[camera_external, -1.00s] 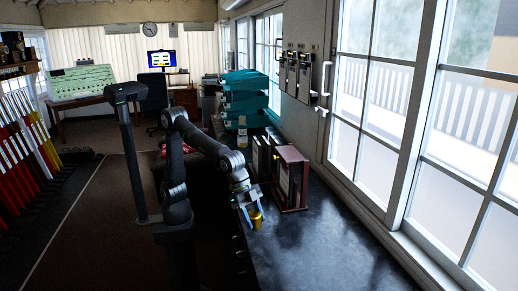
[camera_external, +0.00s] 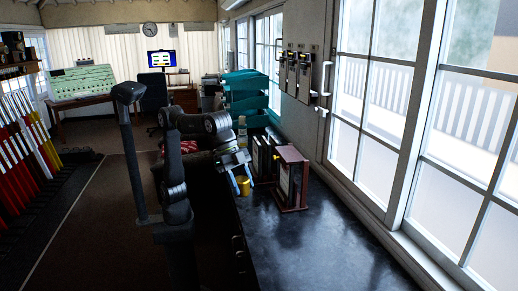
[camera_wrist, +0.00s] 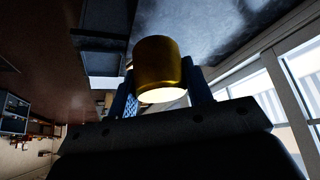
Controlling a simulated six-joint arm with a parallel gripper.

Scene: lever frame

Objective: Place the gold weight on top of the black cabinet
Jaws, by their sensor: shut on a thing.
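The gold weight (camera_external: 243,186) is a small cylinder held between the blue fingers of my gripper (camera_external: 240,185). In the wrist view the gold weight (camera_wrist: 160,62) sits between the two fingertips, with one bright end toward the camera. My gripper (camera_wrist: 158,72) is shut on it. The long black cabinet (camera_external: 310,240) has a dark, shiny top and runs along the window wall. The weight shows near the cabinet's left edge; its exact height over the top is hard to tell.
A reddish-brown box or holder (camera_external: 291,180) with dark books stands on the cabinet just right of my gripper. Teal trays (camera_external: 245,95) and a bottle (camera_external: 242,130) stand farther back. The near part of the cabinet top is clear. Windows line the right.

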